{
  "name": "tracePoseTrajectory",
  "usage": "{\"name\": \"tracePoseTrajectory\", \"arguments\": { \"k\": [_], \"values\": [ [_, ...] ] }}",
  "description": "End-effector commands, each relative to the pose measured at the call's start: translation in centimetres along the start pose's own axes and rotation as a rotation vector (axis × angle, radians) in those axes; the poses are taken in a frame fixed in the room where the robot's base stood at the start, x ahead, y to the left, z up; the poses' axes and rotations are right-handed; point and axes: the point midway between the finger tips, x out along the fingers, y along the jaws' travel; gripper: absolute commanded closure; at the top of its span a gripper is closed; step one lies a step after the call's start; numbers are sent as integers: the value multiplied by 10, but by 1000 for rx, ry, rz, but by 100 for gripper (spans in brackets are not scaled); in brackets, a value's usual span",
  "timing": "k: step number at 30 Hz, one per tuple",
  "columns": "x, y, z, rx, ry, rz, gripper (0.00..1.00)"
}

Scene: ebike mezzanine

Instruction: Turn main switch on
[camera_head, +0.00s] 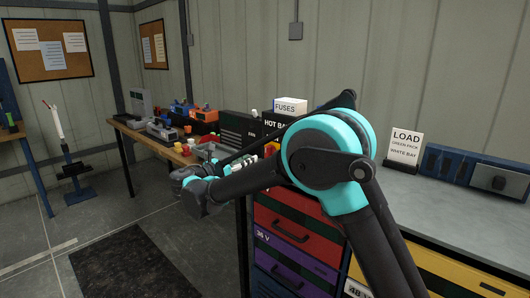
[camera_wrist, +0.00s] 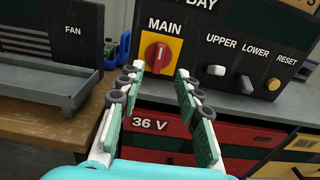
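The main switch (camera_wrist: 158,54) is a red rotary knob on a yellow plate, under the label MAIN on a black panel (camera_wrist: 222,28). A light mark on the knob stands about upright. In the wrist view my gripper (camera_wrist: 158,72) is open, with its two fingers pointing toward the knob. The fingertips lie to the lower left and lower right of the knob; I see no clear contact. In the head view my gripper (camera_head: 190,180) is at the end of the arm, small and partly hidden, and the arm covers much of the panel.
Right of MAIN are the UPPER knob (camera_wrist: 215,71), the LOWER switch (camera_wrist: 246,84) and the RESET button (camera_wrist: 273,84). A grey tray (camera_wrist: 45,82) stands at left by the FAN unit (camera_wrist: 70,30). Red drawers (camera_head: 285,222) are below the bench, and a LOAD sign (camera_head: 406,145) stands at right.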

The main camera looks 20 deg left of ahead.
Motion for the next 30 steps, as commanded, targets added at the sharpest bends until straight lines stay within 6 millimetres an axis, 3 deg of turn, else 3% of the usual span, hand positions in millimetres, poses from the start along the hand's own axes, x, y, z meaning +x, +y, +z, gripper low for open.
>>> {"name": "tracePoseTrajectory", "arguments": {
  "k": [9,15,29,30],
  "values": [
    [63,-1,0,0,0,-3,66],
    [89,0,0,0,0,-1,66],
    [100,0,0,0,0,0,66],
    [100,0,0,0,0,0,70]
  ]
}}
